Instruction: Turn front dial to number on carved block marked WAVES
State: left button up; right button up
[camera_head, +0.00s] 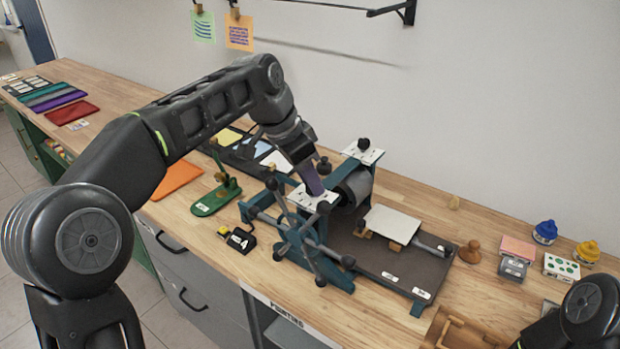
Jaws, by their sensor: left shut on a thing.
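A small printing press (345,243) with a teal frame stands on the wooden counter. Its front dial sits on the near white scale plate (325,198) and is mostly hidden by my left gripper (314,188). The left gripper reaches down onto that plate and is shut on the front dial. A matching black rear dial (364,144) stands on the far white plate (362,155). Several small blocks lie at the right, among them a pink-topped one (517,247) and a green-dotted one (561,267). I cannot read WAVES or any number. My right gripper is out of view.
A spoked black handwheel (313,245) is on the press's near side. A green stand (214,198) and a small black labelled device (239,240) lie left. Blue (545,232) and yellow (587,251) knobbed items stand right. Green (204,27) and orange (239,32) prints hang behind.

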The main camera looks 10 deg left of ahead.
pick_arm(q)
grip_shut()
jog(key=shift+n, duration=0.5)
jog(key=n, duration=0.2)
jog(key=n+t+y, duration=0.1)
jog(key=n, duration=0.1)
jog(key=shift+d+y+b, duration=0.15)
jog(key=shift+y+b, duration=0.15)
jog(key=shift+b, duration=0.05)
jog(key=n+y, duration=0.1)
jog(key=n, duration=0.4)
jog(key=shift+d+t+y, duration=0.1)
jog(key=shift+t+y, duration=0.2)
jog(key=shift+y, duration=0.1)
jog(key=o, duration=0.7)
grip_release()
jog(key=shift+s+r, duration=0.1)
